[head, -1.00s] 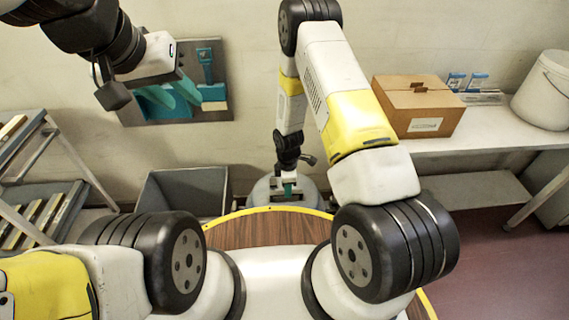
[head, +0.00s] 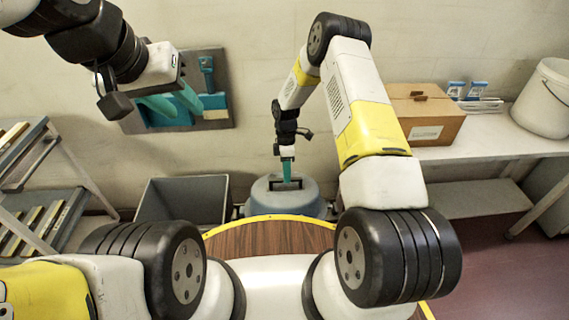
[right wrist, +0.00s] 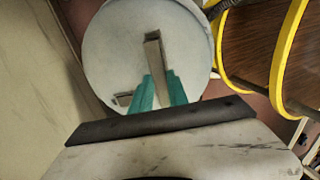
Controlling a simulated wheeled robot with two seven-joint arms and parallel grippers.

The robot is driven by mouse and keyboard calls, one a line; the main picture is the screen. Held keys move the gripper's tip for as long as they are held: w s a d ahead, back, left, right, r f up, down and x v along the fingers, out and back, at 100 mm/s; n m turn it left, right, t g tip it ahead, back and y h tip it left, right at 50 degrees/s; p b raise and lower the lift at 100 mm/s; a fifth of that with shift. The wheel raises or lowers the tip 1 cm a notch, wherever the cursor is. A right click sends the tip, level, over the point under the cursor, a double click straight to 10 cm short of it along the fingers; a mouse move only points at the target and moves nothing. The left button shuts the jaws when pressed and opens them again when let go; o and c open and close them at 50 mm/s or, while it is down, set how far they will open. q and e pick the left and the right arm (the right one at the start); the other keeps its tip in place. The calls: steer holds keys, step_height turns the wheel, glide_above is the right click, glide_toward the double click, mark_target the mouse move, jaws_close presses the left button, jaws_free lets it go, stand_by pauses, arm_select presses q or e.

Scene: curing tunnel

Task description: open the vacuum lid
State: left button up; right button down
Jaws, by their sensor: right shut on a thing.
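The vacuum (head: 262,207) is a squat grey-blue drum standing on the floor beyond my base. Its round pale lid (right wrist: 108,45) fills much of the right wrist view, with a grey bar handle (right wrist: 154,55) across it. My right gripper (head: 287,180) points down at the top of the vacuum. In the right wrist view its teal fingers (right wrist: 159,88) sit on both sides of the handle, shut on it. The lid looks seated; its edge against the drum is unclear. My left gripper (head: 173,103) is raised at upper left, open and empty, far from the vacuum.
A grey bin (head: 184,199) stands left of the vacuum. A tool board (head: 215,112) hangs on the wall behind my left gripper. A rack (head: 38,170) is at left. A bench (head: 490,133) at right carries a cardboard box (head: 425,115) and a white bucket (head: 545,95).

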steer(key=w+r, duration=0.3)
steer(key=w, duration=0.5)
steer(key=shift+w, duration=0.15)
